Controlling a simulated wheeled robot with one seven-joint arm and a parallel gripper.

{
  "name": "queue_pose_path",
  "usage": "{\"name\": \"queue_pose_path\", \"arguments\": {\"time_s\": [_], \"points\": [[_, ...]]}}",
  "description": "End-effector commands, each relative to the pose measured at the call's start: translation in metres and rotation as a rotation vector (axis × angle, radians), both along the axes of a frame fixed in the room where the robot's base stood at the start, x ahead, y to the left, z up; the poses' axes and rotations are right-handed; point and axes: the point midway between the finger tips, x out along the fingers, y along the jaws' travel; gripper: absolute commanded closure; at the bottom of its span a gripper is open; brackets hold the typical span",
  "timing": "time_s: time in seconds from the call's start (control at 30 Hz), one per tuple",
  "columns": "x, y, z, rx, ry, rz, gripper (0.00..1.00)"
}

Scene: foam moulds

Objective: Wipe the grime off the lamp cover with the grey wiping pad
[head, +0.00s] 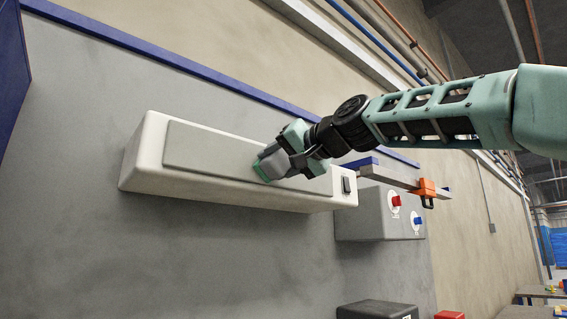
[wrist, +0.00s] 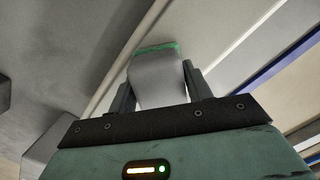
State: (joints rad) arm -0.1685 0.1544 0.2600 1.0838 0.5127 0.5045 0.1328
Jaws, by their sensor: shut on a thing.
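The lamp is a long white housing (head: 137,160) on the grey wall, with a flat grey cover (head: 215,150) on its front. My gripper (head: 284,158) is at the right half of the cover, shut on the grey wiping pad (head: 273,164). The pad has a green edge, which points at the cover. Pad and cover look touching or very close; I cannot tell which. In the wrist view the pad (wrist: 157,82) sits between both fingers. No clear grime shows on the visible cover; the part behind the pad and gripper is hidden.
A black switch (head: 346,185) is on the lamp's right end. Right of it are a grey box (head: 375,220) with red and blue buttons and a bar with an orange clamp (head: 427,188). A blue rail (head: 180,62) runs above the lamp.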

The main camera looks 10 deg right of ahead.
Motion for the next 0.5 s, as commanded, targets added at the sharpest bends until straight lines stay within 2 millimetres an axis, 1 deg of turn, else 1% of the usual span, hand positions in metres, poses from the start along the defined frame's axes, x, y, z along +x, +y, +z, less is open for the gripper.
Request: {"name": "queue_pose_path", "arguments": {"time_s": [0.4,0.5], "points": [[-0.016,0.029,0.002,-0.001,0.0,0.002,0.69],[-0.018,0.032,0.001,0.0,0.001,0.002,0.69]]}}
